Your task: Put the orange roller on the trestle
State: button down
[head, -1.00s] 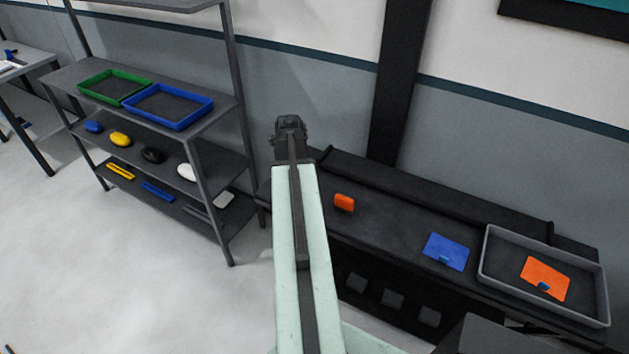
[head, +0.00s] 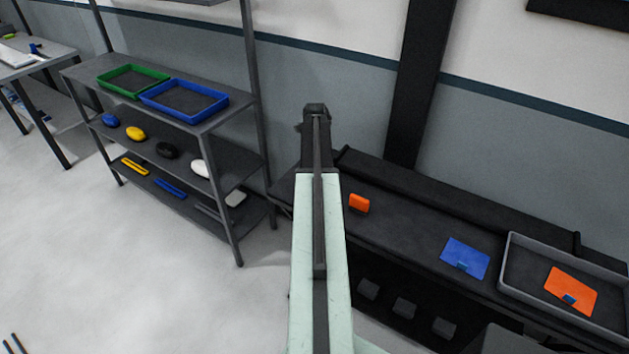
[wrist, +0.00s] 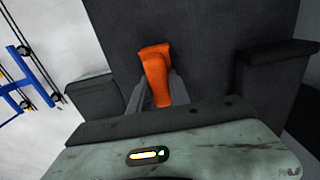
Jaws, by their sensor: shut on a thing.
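In the wrist view an orange roller (wrist: 155,62) stands out from between the two grey fingers of my gripper (wrist: 157,90), which is shut on its narrow part. In the head view my gripper (head: 315,112) is at the far end of my raised pale green arm, in front of the grey wall. The roller is hidden there. A table with dark legs, which looks like the trestle (head: 52,58), stands at the far left. It is partly cut off by the picture edge. My gripper is well to the right of it.
A grey shelf unit (head: 85,72) with a green tray (head: 133,80), a blue tray (head: 183,100) and several small items stands between. A dark bench (head: 410,222) on the right holds an orange block (head: 359,203), a blue card (head: 465,257) and a grey tray (head: 510,262).

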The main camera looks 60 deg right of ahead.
jog(key=shift+a+f+b, duration=0.15)
jog(key=shift+f+b, duration=0.1)
jog(key=shift+b, duration=0.2)
jog(key=shift+s+f, duration=0.1)
jog(key=c, duration=1.2)
grip_release()
jog(key=shift+r+p, duration=0.35)
jog(key=shift+r, duration=0.05)
notch_tip(320, 180, up, 12)
jog(key=p, duration=1.2)
jog(key=shift+r, duration=0.15)
